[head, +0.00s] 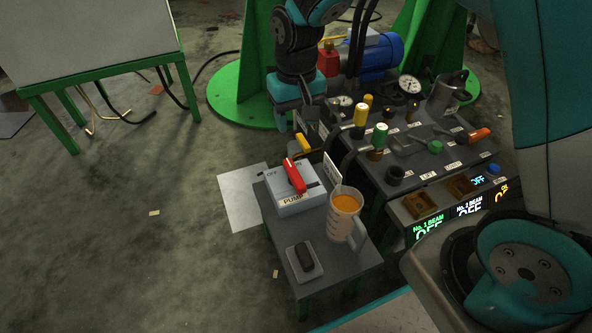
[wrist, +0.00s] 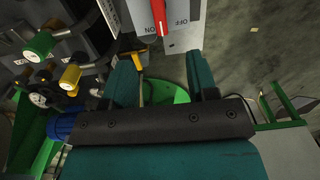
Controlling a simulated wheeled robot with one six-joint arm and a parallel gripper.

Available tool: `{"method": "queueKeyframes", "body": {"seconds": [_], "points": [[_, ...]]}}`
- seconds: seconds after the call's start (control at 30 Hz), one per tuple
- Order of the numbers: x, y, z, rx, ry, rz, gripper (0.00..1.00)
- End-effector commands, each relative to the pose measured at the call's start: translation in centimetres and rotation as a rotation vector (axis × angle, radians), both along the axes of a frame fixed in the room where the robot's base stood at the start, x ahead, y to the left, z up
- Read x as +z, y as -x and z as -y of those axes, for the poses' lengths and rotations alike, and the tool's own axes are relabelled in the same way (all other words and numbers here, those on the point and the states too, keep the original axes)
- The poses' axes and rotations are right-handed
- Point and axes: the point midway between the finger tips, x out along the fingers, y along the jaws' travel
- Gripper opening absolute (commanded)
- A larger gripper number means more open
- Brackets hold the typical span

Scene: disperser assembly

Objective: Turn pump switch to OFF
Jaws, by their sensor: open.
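The pump switch is a light box labelled PUMP (head: 290,203) with a red lever (head: 294,176) on top, in the middle of the head view. The OFF mark shows left of the lever, and the lever partly covers the ON mark at its far right. In the wrist view the red lever (wrist: 159,18) is at the top centre, its end beside ON, with OFF to its right. My gripper (wrist: 164,76) is open and empty, its two teal fingers apart and short of the lever. In the head view my gripper is behind the box, its fingertips partly hidden.
To the right is a control panel (head: 425,160) with knobs and gauges. A yellow-handled part (head: 302,143) lies close behind the box.

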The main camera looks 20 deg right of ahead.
Motion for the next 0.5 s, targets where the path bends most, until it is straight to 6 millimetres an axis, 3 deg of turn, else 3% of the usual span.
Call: {"method": "queueKeyframes", "body": {"seconds": [0.27,0.5], "points": [[-3.3,-0.6,0.3,-0.022,0.018,-0.005,0.53],[-8.8,-0.6,0.3,-0.021,0.017,-0.006,0.53]]}}
